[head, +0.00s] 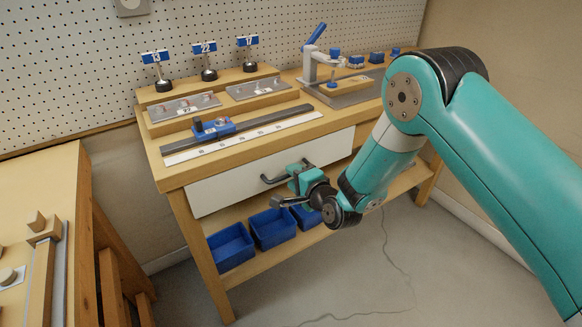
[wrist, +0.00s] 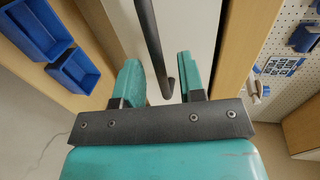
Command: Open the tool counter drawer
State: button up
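The tool counter drawer has a wide white front (head: 232,186) and appears flush under the wooden counter top. Its dark bar handle (head: 270,181) is near the middle of the front, with its right part hidden by my gripper. My gripper (head: 297,174) is at the right part of the handle. In the wrist view, my gripper (wrist: 158,78) is open, with one teal finger on each side of the handle (wrist: 150,40). Gaps show between the fingers and the bar. How deep the bar sits between them is hard to tell.
Blue bins (head: 231,246) stand on the shelf below the drawer. The counter top (head: 176,172) carries numbered tags, metal fixtures and a blue-handled clamp (head: 312,50). Another wooden bench (head: 40,170) is at the left. The floor (head: 340,270) in front is clear.

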jog(key=shift+x, duration=1.05)
grip_shut()
jog(key=shift+f, duration=0.1)
